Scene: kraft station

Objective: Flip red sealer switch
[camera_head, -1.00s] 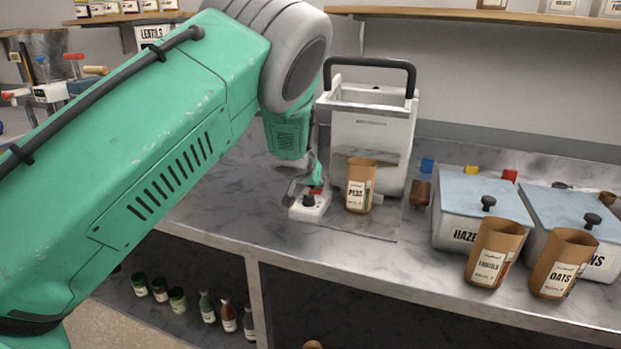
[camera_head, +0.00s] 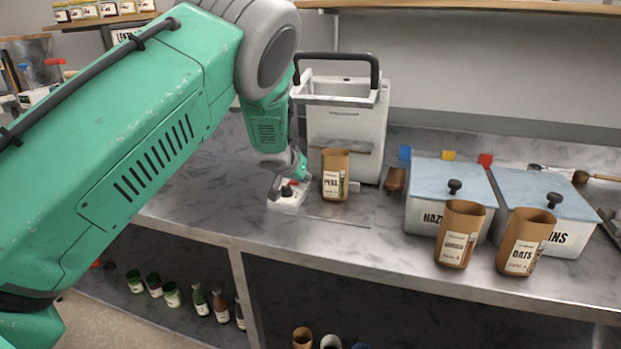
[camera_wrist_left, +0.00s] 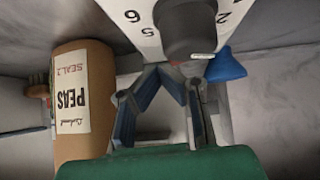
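The white sealer control box (camera_head: 287,203) sits on the counter in front of the sealer. It has a black knob, which fills the top of the left wrist view (camera_wrist_left: 188,28) beside printed numbers. A small red part, seemingly the red switch (camera_head: 293,184), shows beside the gripper, mostly hidden. My left gripper (camera_wrist_left: 186,80) is right at the box, with its fingertips drawn together just below the knob and nothing seen between them. In the head view the gripper (camera_head: 283,185) covers part of the box; contact with the switch cannot be told. My right gripper is not in view.
The white sealer (camera_head: 345,120) with a black handle stands behind. A brown PEAS pouch (camera_head: 335,175) stands close to the gripper's right. Lidded bins (camera_head: 450,190) and the LENTILS (camera_head: 460,235) and OATS (camera_head: 524,242) pouches stand further right. The counter's front strip is clear.

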